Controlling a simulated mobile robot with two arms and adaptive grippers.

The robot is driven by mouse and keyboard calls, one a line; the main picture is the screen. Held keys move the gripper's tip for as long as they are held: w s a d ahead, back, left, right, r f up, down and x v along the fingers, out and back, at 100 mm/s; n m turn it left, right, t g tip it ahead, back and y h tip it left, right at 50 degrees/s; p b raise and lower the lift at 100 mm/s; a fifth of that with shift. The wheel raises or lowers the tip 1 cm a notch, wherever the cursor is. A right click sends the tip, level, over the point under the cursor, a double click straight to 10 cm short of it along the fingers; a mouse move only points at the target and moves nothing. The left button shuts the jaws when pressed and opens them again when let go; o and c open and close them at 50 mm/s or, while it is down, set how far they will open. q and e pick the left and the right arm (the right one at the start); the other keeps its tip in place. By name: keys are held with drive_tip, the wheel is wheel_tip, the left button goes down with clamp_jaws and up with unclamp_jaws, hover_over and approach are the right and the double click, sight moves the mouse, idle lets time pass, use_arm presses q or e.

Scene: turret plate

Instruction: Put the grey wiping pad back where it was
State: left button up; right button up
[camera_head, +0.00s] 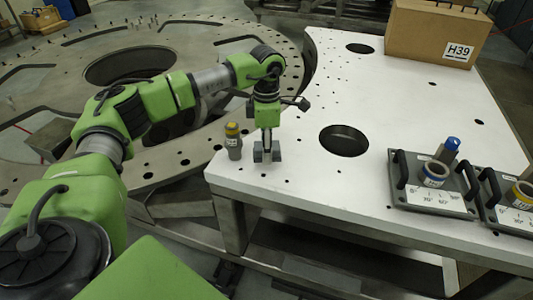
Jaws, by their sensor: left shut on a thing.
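My left gripper (267,146) points straight down near the front-left corner of the white plate (300,190). It is shut on the grey wiping pad (276,155), a small dark grey block that shows on both sides of the fingers. The pad is at or just above the plate's surface; I cannot tell whether it touches. A grey cylinder with a yellow top (233,140) stands upright just left of the gripper. My right gripper is not in view.
A cardboard box marked H39 (425,35) sits at the back right. A dark fixture (410,197) with handles, a ring and a blue-topped pin stands at the right, with a second fixture (515,222) beside it. A large hole (344,141) opens right of the gripper.

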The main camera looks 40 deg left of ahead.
use_arm(q)
wheel_tip(320, 180, down, 3)
drive_tip(key=shift+w+a+p, duration=0.1)
drive_tip(key=shift+w+p, duration=0.05)
drive_tip(key=shift+p, duration=0.85)
drive_tip(key=shift+f, duration=0.3)
drive_tip(key=shift+f, duration=0.1)
drive_tip(key=shift+f, duration=0.15)
drive_tip(key=o, duration=1.1)
drive_tip(key=shift+c, duration=0.2)
